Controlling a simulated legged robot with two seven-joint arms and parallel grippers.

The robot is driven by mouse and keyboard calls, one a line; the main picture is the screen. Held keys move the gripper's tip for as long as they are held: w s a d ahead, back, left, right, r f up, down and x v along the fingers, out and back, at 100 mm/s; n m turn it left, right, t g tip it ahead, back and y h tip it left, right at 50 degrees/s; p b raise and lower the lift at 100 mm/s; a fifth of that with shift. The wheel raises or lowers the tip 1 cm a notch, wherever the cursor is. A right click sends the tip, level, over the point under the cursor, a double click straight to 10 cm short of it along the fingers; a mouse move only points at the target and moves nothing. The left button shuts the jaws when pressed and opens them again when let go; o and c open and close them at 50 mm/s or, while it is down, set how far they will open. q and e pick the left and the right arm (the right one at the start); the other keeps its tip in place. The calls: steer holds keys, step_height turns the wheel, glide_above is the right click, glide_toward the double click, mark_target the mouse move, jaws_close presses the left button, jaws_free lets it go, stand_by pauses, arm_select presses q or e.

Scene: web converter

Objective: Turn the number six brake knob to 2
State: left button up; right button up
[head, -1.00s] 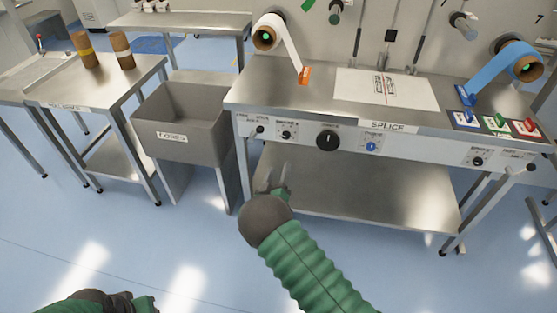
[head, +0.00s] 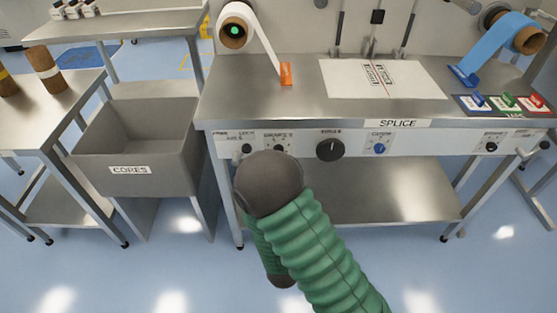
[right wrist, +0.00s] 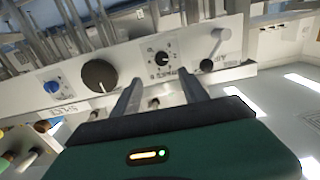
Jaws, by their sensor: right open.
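The small black brake knob (head: 278,148) is on the left part of the white front panel. It is partly covered by my right arm in the head view. In the right wrist view, which looks upside down, the knob (right wrist: 161,58) sits on a dial plate with marks around it. Its setting is too small to read. My right gripper (right wrist: 160,84) is open and empty. Its two fingers point at the panel on either side of the knob's line, and the knob appears just beyond the tips. The head view hides these fingers. My left gripper is not in view.
A large black knob (head: 330,149) and a blue knob (head: 379,148) sit to the right on the panel. A dark lever knob (head: 246,148) is just left of the brake knob. A grey bin (head: 135,150) stands left of the splice table (head: 300,105).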

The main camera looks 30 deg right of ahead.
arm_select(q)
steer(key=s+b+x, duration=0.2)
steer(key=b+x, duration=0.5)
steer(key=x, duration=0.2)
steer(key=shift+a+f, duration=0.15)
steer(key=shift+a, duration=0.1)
arm_select(e)
steer(key=x, duration=1.2)
steer(key=shift+w+a, duration=0.2)
steer(key=shift+w, duration=0.1)
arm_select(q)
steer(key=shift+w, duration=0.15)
arm_select(e)
jaws_close()
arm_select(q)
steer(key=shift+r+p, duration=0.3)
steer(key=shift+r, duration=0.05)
arm_select(e)
steer(key=shift+n, duration=0.6)
